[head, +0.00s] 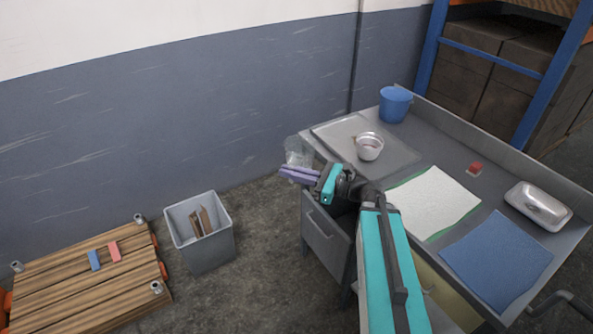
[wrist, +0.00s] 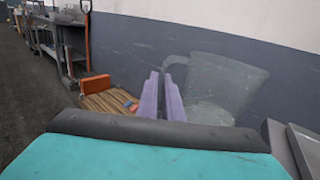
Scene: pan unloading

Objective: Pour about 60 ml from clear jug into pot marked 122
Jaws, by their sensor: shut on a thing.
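The clear jug (head: 295,150) is see-through and shows just beyond my gripper (head: 285,174), off the left end of the bench and above the floor. In the wrist view the jug (wrist: 222,88) looks roughly upright, with its handle at the purple fingers of my gripper (wrist: 165,78). The gripper is shut on the jug, seemingly by the handle. The liquid level inside cannot be made out.
The grey tray (head: 405,157) lies on the bench. A blue bucket (head: 395,105) stands behind the pot. A white cloth (head: 435,203), blue cloth (head: 497,258), metal dish (head: 538,207) and red-topped item (head: 475,169) lie rightward. A grey bin (head: 208,252) and wooden pallet (head: 75,280) stand on the floor.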

